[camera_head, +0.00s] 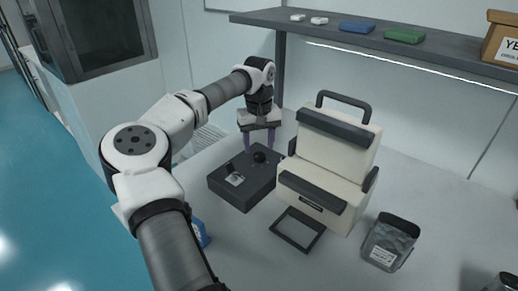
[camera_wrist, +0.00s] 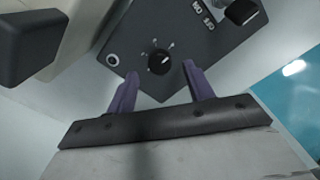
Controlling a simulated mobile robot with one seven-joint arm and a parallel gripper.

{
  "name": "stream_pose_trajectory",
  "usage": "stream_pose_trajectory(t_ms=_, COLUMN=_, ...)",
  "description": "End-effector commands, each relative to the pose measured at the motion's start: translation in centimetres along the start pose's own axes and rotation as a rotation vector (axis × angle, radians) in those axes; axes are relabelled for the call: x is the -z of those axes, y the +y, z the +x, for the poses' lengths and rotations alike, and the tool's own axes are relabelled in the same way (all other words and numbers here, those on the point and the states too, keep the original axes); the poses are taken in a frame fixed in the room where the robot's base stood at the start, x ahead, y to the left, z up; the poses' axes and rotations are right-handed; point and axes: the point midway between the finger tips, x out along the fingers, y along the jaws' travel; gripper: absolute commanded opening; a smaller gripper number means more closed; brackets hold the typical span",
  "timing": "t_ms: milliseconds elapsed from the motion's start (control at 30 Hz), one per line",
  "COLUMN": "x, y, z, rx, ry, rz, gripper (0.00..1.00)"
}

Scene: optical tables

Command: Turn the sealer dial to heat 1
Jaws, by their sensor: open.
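The sealer dial (camera_wrist: 161,62) is a round black knob with a pale pointer mark, on the dark control box (camera_wrist: 125,40). Small marks surround it in the wrist view; I cannot read them. In the head view the dial (camera_head: 260,157) stands on top of the box (camera_head: 228,192), beside the cream sealer (camera_head: 325,160). My gripper (camera_wrist: 158,78) is open and empty, its two purple fingers spread to either side and a little short of the dial in the wrist view. In the head view my gripper (camera_head: 260,140) points down at the far edge of the box. I see no contact with the dial.
A rocker switch (camera_wrist: 241,12) and a ring-shaped fitting (camera_wrist: 112,60) share the panel. The sealer's arm (camera_wrist: 30,45) rises close beside my gripper. A shelf (camera_head: 400,42) runs behind.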

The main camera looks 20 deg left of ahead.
Motion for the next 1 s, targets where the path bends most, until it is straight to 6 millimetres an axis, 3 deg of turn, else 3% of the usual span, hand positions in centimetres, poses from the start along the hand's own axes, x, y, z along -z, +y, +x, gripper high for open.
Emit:
stream_pose_trajectory(t_ms=233, x=0.0, y=0.0, z=2.8, rx=0.000, ry=-0.001, rz=0.001, gripper=0.52)
stream_pose_trajectory(t_ms=600, x=0.0, y=0.0, z=3.3, rx=-0.001, ry=0.001, rz=0.000, gripper=0.51)
stream_pose_trajectory(t_ms=933, x=0.0, y=0.0, z=3.3, rx=-0.001, ry=0.001, rz=0.000, gripper=0.08)
stream_pose_trajectory(t_ms=1000, x=0.0, y=0.0, z=3.3, rx=-0.001, ry=0.001, rz=0.000, gripper=0.07)
